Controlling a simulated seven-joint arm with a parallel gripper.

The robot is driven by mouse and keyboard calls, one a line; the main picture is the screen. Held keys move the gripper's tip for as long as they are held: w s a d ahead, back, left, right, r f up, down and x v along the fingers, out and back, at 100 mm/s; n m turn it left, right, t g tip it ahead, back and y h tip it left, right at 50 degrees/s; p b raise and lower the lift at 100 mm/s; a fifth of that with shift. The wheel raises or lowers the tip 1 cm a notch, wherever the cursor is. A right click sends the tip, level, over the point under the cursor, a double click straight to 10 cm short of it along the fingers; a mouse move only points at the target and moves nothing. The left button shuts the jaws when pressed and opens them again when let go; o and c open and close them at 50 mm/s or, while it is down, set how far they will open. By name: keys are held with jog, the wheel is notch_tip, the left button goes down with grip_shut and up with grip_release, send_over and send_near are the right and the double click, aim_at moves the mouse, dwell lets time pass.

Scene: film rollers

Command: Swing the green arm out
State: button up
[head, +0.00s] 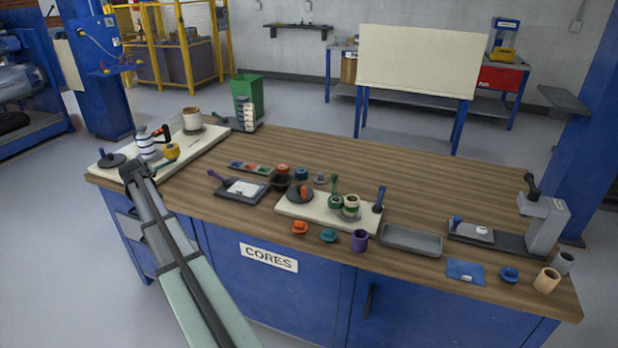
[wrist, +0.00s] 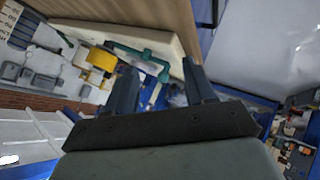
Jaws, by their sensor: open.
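In the wrist view, a teal-green bent arm (wrist: 140,51) runs along a cream board, beside a yellow roll (wrist: 99,62). Its bent end lies beyond my gripper (wrist: 159,65), in the gap between the fingertips as seen. My fingers are apart with nothing held between them. I cannot tell whether either finger touches the green arm. In the head view, my gripper (head: 133,170) is over the front of the cream board (head: 205,141) at the bench's left end, near the yellow roll (head: 171,152).
A dark tray (head: 241,190) lies to the right. The wood bench top (head: 400,165) is clear toward the back right.

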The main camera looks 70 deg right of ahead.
jog(key=s+d+r+m+g, duration=0.1)
jog(key=s+d+r, duration=0.2)
jog(key=s+d, duration=0.3)
jog(key=s+d+r+m+g, duration=0.15)
jog(key=s+d, duration=0.25)
jog(key=d, duration=0.4)
jog(key=m+g+y, duration=0.6)
jog(key=m+g, duration=0.1)
jog(key=m, duration=0.1)
send_near(335, 177)
jog(key=shift+t, duration=0.25)
jog(key=f, duration=0.3)
jog(key=s+d+f, duration=0.1)
jog(key=f, duration=0.3)
jog(key=d+f, duration=0.1)
jog(key=f, duration=0.2)
jog(key=shift+s+d+f, duration=0.1)
jog(key=shift+s+f, duration=0.1)
grip_shut()
